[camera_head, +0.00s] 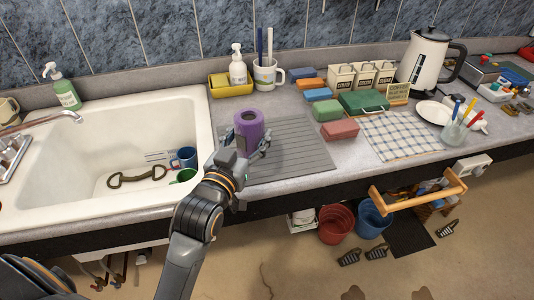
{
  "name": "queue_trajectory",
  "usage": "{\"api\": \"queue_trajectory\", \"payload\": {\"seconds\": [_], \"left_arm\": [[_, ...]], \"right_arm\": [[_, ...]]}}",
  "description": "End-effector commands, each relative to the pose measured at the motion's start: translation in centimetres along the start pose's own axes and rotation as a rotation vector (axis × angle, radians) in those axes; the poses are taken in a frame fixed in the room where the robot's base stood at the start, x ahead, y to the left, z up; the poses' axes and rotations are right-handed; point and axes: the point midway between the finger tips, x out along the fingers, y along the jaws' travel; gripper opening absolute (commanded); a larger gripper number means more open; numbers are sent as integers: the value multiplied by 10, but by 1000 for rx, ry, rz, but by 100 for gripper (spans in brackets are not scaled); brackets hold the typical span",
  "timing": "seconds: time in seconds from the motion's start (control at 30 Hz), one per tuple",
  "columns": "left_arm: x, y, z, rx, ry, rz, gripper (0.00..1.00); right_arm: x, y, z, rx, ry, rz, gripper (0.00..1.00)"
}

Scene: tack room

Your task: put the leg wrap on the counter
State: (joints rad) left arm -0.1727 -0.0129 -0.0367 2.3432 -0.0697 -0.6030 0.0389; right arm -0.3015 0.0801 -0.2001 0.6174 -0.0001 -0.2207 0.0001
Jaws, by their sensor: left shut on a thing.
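The leg wrap (249,127) is a purple roll with a dark hole in its top. My left gripper (248,147) is shut on it and holds it upright over the left part of the grey ridged drain mat. The gripper's fingers hide the lower part of the roll, so I cannot tell whether it touches the mat. The counter (208,103) is speckled grey and runs along the tiled wall. My right gripper is not in view.
The white sink (110,125) at the left holds a bit and two mugs. The ridged mat (300,160) is bare on its right. Sponges, tins, a checked cloth (400,135) and a kettle (425,60) fill the counter's right side. Buckets stand on the floor below.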

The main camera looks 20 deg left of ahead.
Motion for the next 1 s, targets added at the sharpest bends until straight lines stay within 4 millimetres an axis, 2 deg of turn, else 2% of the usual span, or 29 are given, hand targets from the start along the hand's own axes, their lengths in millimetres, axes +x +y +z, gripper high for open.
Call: {"api": "queue_trajectory", "payload": {"seconds": [0.07, 0.1, 0.33, 0.57, 0.73, 1.0], "left_arm": [[19, 6, 3, -2, 2, 1, 26], [25, 8, 16, 0, -2, 0, 26], [52, 16, 50, 0, 1, 0, 26], [63, 19, 65, 0, 2, 0, 26], [62, 18, 89, 0, -1, 0, 26], [62, 18, 94, 0, 4, 0, 26]], "right_arm": [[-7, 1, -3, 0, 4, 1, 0], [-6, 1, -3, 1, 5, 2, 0], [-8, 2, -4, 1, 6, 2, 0], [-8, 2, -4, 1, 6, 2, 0], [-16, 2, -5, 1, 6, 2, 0], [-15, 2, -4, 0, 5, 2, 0]]}}
